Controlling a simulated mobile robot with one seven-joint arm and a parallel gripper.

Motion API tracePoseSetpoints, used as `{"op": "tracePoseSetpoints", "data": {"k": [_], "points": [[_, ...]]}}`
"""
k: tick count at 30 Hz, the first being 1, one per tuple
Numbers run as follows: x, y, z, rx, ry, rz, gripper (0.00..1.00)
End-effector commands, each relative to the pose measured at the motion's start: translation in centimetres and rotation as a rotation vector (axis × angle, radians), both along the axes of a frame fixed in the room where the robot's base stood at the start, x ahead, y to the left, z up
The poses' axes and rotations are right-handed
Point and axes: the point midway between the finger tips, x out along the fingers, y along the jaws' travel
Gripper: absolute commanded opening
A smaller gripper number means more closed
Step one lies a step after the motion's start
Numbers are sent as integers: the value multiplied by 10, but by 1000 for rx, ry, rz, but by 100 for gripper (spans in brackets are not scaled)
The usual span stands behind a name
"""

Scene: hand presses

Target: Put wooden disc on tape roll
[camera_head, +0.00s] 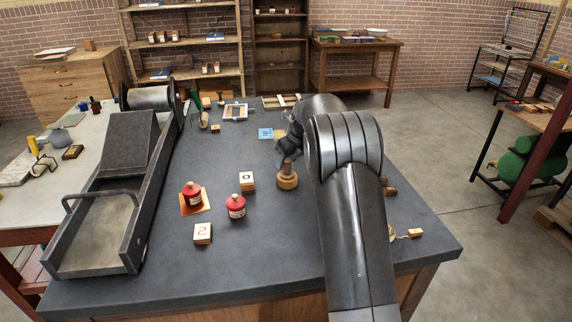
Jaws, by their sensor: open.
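My gripper (288,156) is in the middle of the dark table, pointing down. It is open. A round, light-brown wooden piece (288,182) stands on the table right under it, with a darker brown part rising from its top toward the fingers. This looks like the wooden disc, but I cannot tell for sure. I cannot tell whether the fingers touch it. I cannot clearly make out the tape roll. A pale curved thing (392,234) shows at the right edge of my arm, mostly hidden by it.
A large dark press (115,200) fills the table's left side. Bare tabletop lies at front centre.

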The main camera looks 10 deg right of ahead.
Motion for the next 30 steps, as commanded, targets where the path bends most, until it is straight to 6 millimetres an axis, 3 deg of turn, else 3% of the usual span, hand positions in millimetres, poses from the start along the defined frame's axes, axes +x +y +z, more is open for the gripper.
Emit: {"op": "tracePoseSetpoints", "data": {"k": [3,10,22,26,30], "points": [[-9,-5,27,0,-4,0,48],[-23,-14,68,-1,-3,0,48],[-36,-18,92,-11,-9,28,48],[-57,-17,108,-51,-39,129,48],[-92,-14,130,-125,-86,308,48]]}}
